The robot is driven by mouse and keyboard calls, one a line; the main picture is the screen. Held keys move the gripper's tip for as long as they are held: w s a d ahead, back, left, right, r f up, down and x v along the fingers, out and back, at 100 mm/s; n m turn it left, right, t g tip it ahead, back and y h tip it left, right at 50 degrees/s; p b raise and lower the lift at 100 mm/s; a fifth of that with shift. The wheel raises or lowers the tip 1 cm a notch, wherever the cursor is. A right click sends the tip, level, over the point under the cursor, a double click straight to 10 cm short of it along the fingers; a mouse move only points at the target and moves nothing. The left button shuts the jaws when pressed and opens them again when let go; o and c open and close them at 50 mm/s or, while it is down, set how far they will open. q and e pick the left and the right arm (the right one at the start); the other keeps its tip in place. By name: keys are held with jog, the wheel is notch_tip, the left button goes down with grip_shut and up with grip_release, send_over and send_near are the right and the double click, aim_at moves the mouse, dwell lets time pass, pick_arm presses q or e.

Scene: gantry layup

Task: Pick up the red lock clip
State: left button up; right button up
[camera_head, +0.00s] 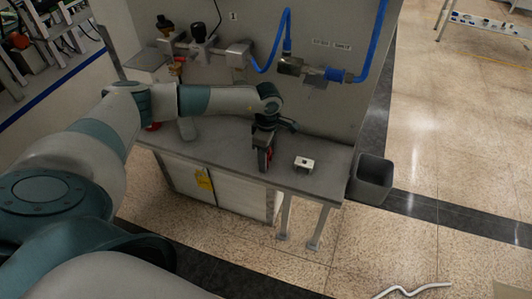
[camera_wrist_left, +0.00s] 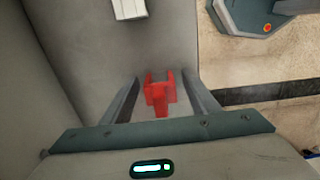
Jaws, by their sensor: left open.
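The red lock clip (camera_wrist_left: 160,93) stands out against the grey bench top in the left wrist view, with two upright prongs and a narrower stem. My left gripper (camera_wrist_left: 160,80) is open, with one finger on each side of the clip and a visible gap on both sides. In the head view my left gripper (camera_head: 265,156) points down at the bench, and a little red of the clip shows between its fingers. My right gripper is not in view.
A small pale block with a dark hole (camera_head: 304,164) sits on the grey bench (camera_head: 225,150), right of the gripper. A panel with blue hoses (camera_head: 287,30) and valves rises behind. A dark bin (camera_head: 372,178) stands on the floor to the right.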

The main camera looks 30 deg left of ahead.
pick_arm(q)
jog(key=c, duration=1.1)
jog(key=shift+c, duration=0.2)
jog(key=shift+r+b, duration=0.75)
notch_tip(320, 180, up, 2)
jog(key=shift+r+b, duration=0.1)
jog(key=shift+b, duration=0.8)
jog(key=s+d+r+b, duration=0.3)
jog(key=d+r+b, duration=0.2)
jog(key=d, duration=0.6)
jog(key=shift+s+r, duration=0.3)
jog(key=shift+r, duration=0.9)
